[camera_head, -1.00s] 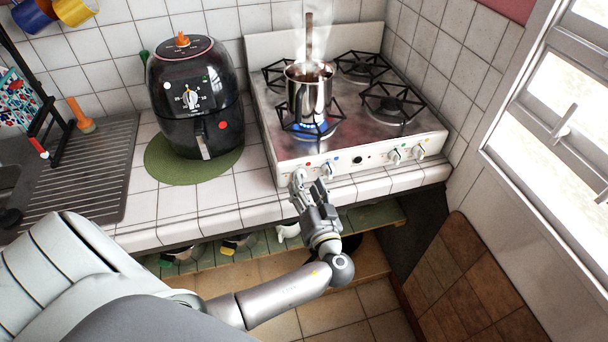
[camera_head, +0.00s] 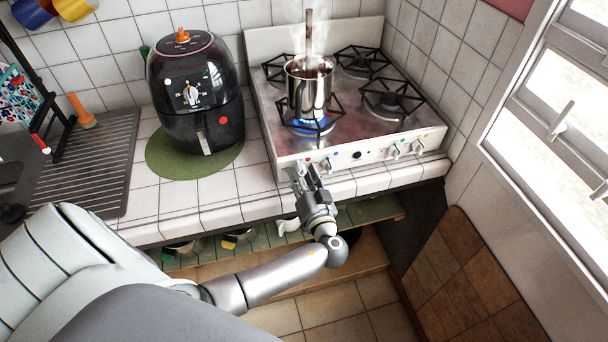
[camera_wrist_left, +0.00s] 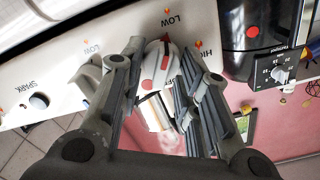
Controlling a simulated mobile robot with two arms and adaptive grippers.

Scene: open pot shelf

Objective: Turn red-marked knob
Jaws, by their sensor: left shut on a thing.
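The red-marked knob (camera_wrist_left: 158,62) is white with red marks and sits on the stove's front panel (camera_wrist_left: 60,50), near the printed LOW and HIGH labels. My left gripper (camera_wrist_left: 160,85) is shut on this knob, with a finger on each side of it. In the head view my left gripper (camera_head: 301,172) reaches the left end of the stove front and hides most of the knob. My right gripper is in neither current view.
A steaming metal pot (camera_head: 309,92) stands over a blue flame (camera_head: 313,124) on the front left burner. More knobs (camera_head: 393,152) line the panel to the right. A black air fryer (camera_head: 196,100) stands left on a green mat (camera_head: 163,165).

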